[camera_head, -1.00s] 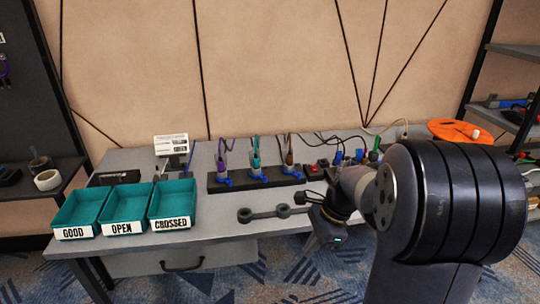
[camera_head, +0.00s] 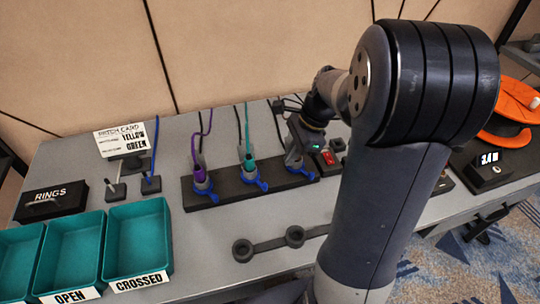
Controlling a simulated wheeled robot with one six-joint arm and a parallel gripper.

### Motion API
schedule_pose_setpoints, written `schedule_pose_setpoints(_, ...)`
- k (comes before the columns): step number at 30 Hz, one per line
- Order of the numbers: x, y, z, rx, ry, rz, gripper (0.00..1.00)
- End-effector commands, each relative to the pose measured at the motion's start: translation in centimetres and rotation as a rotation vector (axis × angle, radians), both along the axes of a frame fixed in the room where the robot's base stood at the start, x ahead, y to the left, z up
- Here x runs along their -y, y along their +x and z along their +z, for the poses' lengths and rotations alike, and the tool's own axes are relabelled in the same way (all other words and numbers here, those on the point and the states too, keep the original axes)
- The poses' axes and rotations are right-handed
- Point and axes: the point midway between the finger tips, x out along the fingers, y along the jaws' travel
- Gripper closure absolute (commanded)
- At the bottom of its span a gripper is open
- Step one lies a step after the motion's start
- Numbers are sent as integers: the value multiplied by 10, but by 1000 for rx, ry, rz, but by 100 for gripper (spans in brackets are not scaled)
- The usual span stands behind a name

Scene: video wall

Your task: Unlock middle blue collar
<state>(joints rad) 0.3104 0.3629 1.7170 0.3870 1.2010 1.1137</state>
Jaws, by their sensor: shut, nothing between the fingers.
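A black strip (camera_head: 230,192) on the table holds three plugs in a row, each with a blue collar at its base. The middle blue collar (camera_head: 250,178) sits under the teal plug and cable (camera_head: 248,157); its tab points to the lower right. The left blue collar (camera_head: 203,188) is under the purple plug (camera_head: 199,172). The right blue collar (camera_head: 301,171) shows partly below my gripper (camera_head: 294,157), which hangs over the right end of the strip and hides most of that plug. My gripper is shut with nothing held, to the right of the middle collar.
A grey two-ring tool (camera_head: 268,246) lies in front of the strip. Teal trays (camera_head: 138,240) stand at the left, with a RINGS box (camera_head: 52,202) and a card stand (camera_head: 122,143) behind. A red switch (camera_head: 328,157) is right of the strip.

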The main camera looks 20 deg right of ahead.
Motion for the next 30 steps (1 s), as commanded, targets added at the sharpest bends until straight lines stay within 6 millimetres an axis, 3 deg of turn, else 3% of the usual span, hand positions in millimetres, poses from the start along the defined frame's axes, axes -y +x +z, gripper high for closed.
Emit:
schedule_pose_setpoints(17, -1, 0, -2, 0, 0, 0, 100)
schedule_pose_setpoints(23, -9, -1, -24, -5, 1, 2, 100)
schedule_pose_setpoints(30, -26, 0, -65, -3, 1, 2, 100)
